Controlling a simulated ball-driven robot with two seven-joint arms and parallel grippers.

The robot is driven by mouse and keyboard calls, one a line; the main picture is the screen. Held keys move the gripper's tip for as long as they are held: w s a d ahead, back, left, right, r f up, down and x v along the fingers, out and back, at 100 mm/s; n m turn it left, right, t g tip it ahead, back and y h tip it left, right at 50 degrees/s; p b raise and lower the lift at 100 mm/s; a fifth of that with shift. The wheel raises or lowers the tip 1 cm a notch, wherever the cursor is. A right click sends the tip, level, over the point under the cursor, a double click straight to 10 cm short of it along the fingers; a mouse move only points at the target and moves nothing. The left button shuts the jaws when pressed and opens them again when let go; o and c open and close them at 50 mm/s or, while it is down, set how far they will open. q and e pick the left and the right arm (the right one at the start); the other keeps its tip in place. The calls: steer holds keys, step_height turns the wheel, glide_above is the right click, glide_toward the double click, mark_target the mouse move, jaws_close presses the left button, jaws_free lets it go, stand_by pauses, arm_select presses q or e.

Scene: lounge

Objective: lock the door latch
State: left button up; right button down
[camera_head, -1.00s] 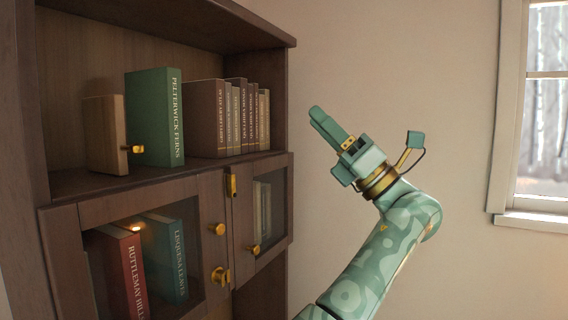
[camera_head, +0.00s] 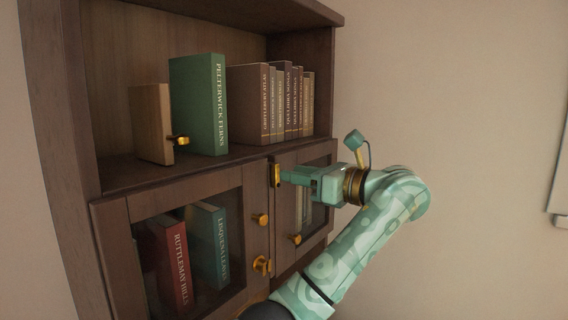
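The cabinet's two glass-paned doors, left (camera_head: 112,225) and right (camera_head: 287,240), look closed. A brass upright fitting (camera_head: 277,175) sits high at the seam between them. A brass turn-piece (camera_head: 262,265) sits lower on the left door's edge. I cannot tell which of these is the latch. My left gripper (camera_head: 287,176) points left, its fingertips at or just beside the upper fitting. Whether they touch it is unclear. The fingers are seen side-on, so their opening does not show. My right gripper is not in view.
Round brass knobs stick out from the left door (camera_head: 260,219) and right door (camera_head: 295,239). Above, the open shelf holds a green book (camera_head: 198,105), several brown books (camera_head: 248,105) and a wooden block with a brass peg (camera_head: 153,125).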

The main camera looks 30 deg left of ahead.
mark_target(278, 170)
arm_select(q)
steer(key=a+p, duration=0.1)
steer(key=a, duration=0.2)
steer(key=shift+w+a, duration=0.15)
steer(key=shift+a, duration=0.35)
jaws_close()
